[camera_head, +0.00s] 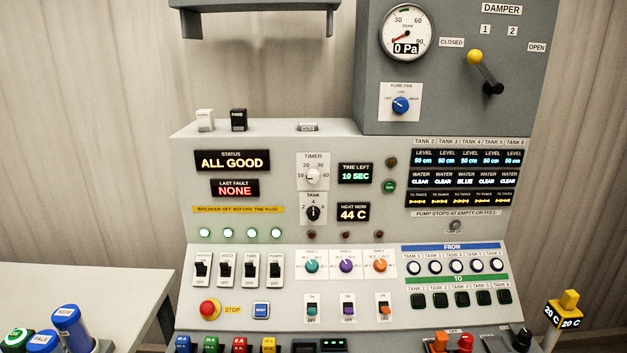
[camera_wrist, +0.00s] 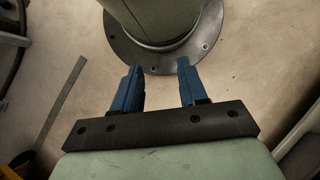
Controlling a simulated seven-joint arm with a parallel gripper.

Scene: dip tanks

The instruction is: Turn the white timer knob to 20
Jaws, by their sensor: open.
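The white timer knob (camera_head: 313,175) sits on the TIMER plate in the upper middle of the grey panel, in the head view. Its plate carries the marks 10, 20, 30 and 40; the pointer is too small to read surely. The TIME LEFT display (camera_head: 356,173) to its right reads 10 SEC. My gripper (camera_wrist: 157,82) shows in the wrist view with its two blue fingers apart and nothing between them. It points at the floor and a round bolted base, away from the panel. My gripper is not in the head view.
Just below the timer is the black TANK knob (camera_head: 313,213). The HEAT NOW display (camera_head: 352,212) is beside it. Switches, coloured knobs and buttons fill the lower panel. A grey box with a yellow-tipped damper lever (camera_head: 475,57) rises at upper right. A shelf (camera_head: 255,8) overhangs above.

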